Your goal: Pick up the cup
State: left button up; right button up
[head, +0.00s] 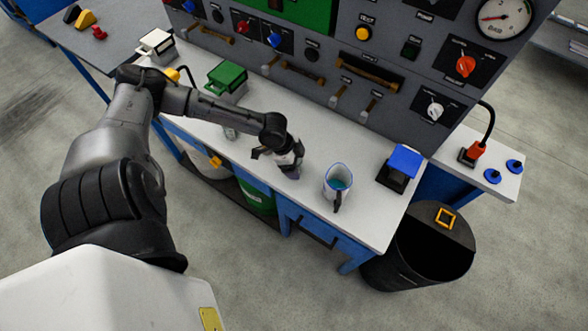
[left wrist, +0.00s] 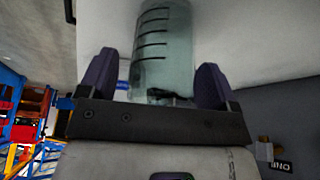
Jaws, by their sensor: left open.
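The cup (head: 337,180) stands upright near the right front of the bench. It looks clear, with a blue rim, bluish contents and a dark handle towards the front edge. My left gripper (head: 290,162) is just left of it, low over the bench, with a gap between them. In the left wrist view a clear vessel with dark measuring lines, apparently the cup (left wrist: 162,45), shows between the spread, empty fingers of my left gripper (left wrist: 157,65). Its distance from the fingers is hard to judge there. My right gripper is not in view.
A black box with a blue top (head: 405,160) stands right of the cup. A grey control panel (head: 325,50) rises behind the bench. A green box (head: 227,77) and small clear vessel (head: 230,132) stand to the left. A black bin (head: 400,255) is below right.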

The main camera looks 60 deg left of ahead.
pick_arm(q)
jog(key=shift+f, duration=0.15)
jog(key=shift+c, duration=0.4)
jog(key=c, duration=0.9)
jog(key=shift+c, duration=0.2)
